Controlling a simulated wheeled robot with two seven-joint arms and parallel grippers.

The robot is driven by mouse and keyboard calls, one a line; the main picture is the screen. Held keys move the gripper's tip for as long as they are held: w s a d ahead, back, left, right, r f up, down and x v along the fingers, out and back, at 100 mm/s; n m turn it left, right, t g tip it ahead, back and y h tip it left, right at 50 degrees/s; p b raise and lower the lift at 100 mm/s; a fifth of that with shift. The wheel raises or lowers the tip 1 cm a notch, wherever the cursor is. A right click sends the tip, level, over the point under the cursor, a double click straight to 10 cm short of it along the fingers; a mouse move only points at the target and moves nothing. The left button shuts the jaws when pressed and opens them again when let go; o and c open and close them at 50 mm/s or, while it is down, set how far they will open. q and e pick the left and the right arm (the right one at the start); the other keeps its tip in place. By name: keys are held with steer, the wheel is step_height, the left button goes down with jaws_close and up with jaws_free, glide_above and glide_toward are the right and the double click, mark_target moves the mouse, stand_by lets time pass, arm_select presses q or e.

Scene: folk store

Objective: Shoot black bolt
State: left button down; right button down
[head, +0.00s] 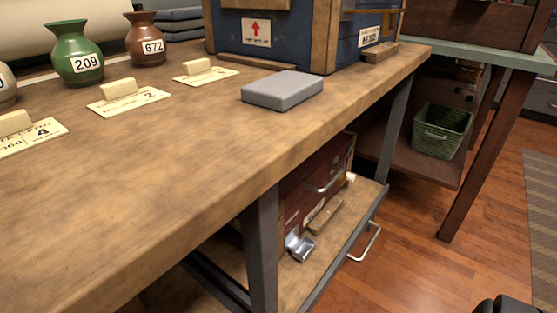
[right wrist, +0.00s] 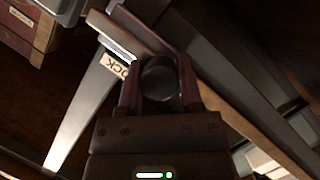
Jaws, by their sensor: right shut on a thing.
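In the right wrist view, my right gripper (right wrist: 157,70) has its two fingers on either side of a round dark knob (right wrist: 158,84), which appears to be the black bolt's handle. The gripper is shut on it. A pale label (right wrist: 113,66) ending in "OCK" is just left of the fingers, on a light metal bar. The rest of the bolt is hidden or too dark to make out.
The wooden workbench (head: 170,160) holds a green vase (head: 78,55), a brown vase (head: 145,42), a grey block (head: 283,90) and a blue crate (head: 290,40).

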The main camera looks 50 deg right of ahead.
stand_by(0.5)
steer(key=shift+w+d, duration=0.1)
steer(key=shift+d, duration=2.1)
steer(key=shift+c, duration=1.2)
jaws_free()
arm_select(q)
steer(key=shift+w, duration=0.1)
